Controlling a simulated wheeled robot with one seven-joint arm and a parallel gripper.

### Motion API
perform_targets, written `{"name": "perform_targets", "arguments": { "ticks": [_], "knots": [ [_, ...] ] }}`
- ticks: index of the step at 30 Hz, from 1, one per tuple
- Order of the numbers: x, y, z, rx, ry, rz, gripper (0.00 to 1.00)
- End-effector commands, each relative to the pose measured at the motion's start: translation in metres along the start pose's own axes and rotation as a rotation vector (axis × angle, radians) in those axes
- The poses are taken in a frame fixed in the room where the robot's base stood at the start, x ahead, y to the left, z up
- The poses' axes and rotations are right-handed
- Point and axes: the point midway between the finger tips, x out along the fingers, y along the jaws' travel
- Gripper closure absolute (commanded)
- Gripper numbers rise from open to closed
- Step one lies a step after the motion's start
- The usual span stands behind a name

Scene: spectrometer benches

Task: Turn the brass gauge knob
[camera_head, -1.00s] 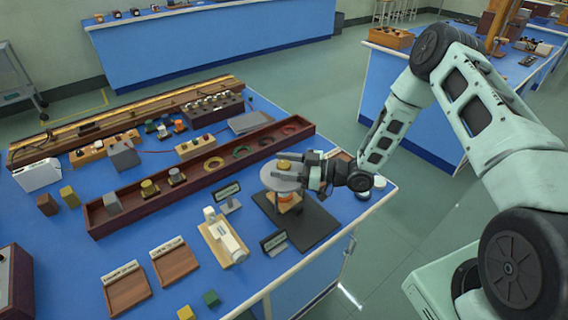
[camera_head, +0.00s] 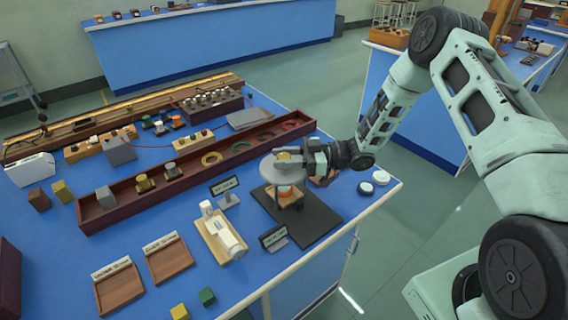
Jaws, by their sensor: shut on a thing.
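The brass gauge knob (camera_head: 283,155) sits on top of a round grey disc (camera_head: 277,171), above an orange part (camera_head: 285,191) on a black mat (camera_head: 313,222). My gripper (camera_head: 287,155) reaches in from the right, just above the disc, and is shut on the brass knob. The fingers cover part of the knob, so its exact angle cannot be read.
A white device on a wooden base (camera_head: 221,232) and small dark signs (camera_head: 274,238) stand close by. A long dark-red tray (camera_head: 100,222) with rings and small weights lies behind.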

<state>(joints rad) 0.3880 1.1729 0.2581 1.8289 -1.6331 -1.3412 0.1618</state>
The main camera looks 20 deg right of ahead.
Motion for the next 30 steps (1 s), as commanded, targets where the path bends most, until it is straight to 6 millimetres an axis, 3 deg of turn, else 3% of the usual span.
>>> {"name": "perform_targets", "arguments": {
  "ticks": [7, 8, 10, 22, 30],
  "knots": [
    [-0.001, 0.000, -0.001, 0.000, -0.001, -0.001, 0.87],
    [-0.001, 0.000, -0.001, 0.000, -0.001, -0.001, 0.62],
    [-0.001, 0.000, -0.001, 0.000, -0.001, -0.001, 0.44],
    [-0.007, 0.000, 0.001, 0.000, -0.001, 0.001, 0.44],
    [-0.059, 0.001, 0.003, -0.001, -0.003, 0.004, 0.44]
  ]
}}
